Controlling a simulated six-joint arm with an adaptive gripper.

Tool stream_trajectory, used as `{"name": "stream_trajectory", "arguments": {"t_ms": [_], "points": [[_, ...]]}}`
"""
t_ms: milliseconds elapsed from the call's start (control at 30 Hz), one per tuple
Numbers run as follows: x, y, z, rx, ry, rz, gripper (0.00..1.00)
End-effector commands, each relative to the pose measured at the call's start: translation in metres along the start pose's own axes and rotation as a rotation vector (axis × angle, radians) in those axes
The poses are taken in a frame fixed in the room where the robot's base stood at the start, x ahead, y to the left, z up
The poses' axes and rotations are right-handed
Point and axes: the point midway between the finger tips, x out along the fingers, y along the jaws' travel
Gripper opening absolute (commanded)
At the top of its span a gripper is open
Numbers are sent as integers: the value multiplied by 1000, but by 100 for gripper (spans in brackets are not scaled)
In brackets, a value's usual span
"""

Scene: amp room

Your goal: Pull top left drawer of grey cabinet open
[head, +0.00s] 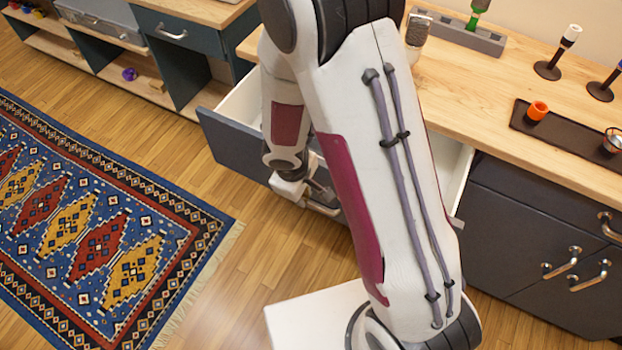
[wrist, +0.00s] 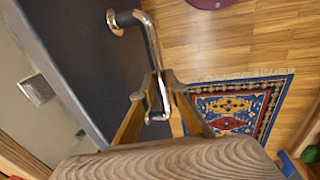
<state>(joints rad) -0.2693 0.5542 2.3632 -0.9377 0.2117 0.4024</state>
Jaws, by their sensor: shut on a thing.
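The top left drawer (head: 228,143) of the grey cabinet (head: 525,225) stands pulled out, with its pale inside showing on both sides of my arm. In the wrist view, its dark front (wrist: 85,45) runs along the left. A shiny metal bar handle (wrist: 152,45) is fixed to that front. My gripper (wrist: 152,88) is shut on the handle, its fingers on either side of the bar. In the head view, my gripper (head: 322,193) is at the drawer front, partly hidden by my arm, which also covers the middle of the drawer.
Other closed fronts with handles lie to the right. A patterned rug (head: 90,230) covers the floor left; wooden floor in front is clear.

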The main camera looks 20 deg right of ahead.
Motion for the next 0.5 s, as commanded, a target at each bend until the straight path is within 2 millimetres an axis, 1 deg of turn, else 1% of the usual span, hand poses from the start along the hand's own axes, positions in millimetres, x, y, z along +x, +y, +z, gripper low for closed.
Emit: {"name": "stream_trajectory", "arguments": {"t_ms": [33,200,300,500], "points": [[-2,-8,0,-6,0,0,0],[-6,-29,0,-5,0,0,0],[-7,-37,0,-5,0,0,0],[-9,-47,0,-2,0,0,0]]}}
